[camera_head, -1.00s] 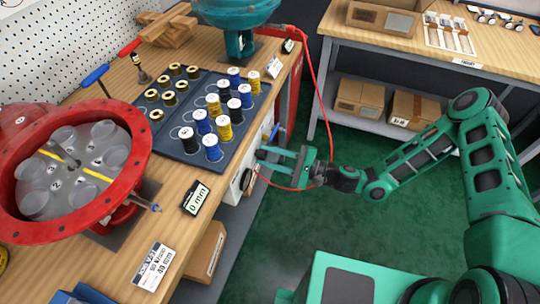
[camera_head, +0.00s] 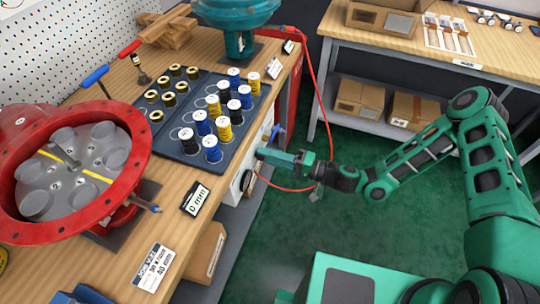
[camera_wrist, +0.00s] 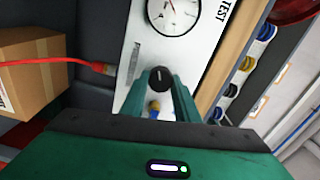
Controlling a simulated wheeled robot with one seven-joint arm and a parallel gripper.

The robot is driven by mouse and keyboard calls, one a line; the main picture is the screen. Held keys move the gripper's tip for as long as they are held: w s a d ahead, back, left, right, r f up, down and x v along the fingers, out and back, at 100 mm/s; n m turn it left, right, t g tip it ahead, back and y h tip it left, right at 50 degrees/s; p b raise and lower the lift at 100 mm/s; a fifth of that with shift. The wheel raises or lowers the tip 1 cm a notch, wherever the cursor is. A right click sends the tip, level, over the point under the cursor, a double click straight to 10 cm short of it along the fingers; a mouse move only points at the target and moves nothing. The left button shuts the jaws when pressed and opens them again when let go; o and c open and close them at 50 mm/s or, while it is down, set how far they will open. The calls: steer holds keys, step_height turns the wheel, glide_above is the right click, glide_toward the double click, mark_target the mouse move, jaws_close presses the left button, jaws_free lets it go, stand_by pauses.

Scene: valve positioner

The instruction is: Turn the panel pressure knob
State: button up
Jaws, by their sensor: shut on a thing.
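The panel pressure knob (camera_wrist: 160,76) is a small black round knob with a pale pointer line. It sits on a white panel (camera_wrist: 126,88) below a round dial gauge (camera_wrist: 174,14), as the wrist view shows. My gripper (camera_wrist: 161,88) is shut on the knob, with one green finger on each side of it. In the head view my gripper (camera_head: 266,154) reaches left to the panel (camera_head: 264,134) on the bench's front side. The knob is hidden there by the fingers.
A red hose (camera_head: 314,100) hangs in a loop beside my gripper. The bench top holds a tray of spools (camera_head: 182,104) and a red round housing (camera_head: 138,170). Green floor (camera_head: 330,225) is open to the right.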

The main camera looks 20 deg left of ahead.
steer(key=shift+s+f+n, duration=0.1)
steer(key=shift+n, duration=6.3)
steer(key=o, duration=1)
steer(key=shift+o, duration=0.2)
steer(key=d, duration=1)
steer(key=shift+s+d, duration=0.35)
steer(key=shift+d, duration=0.05)
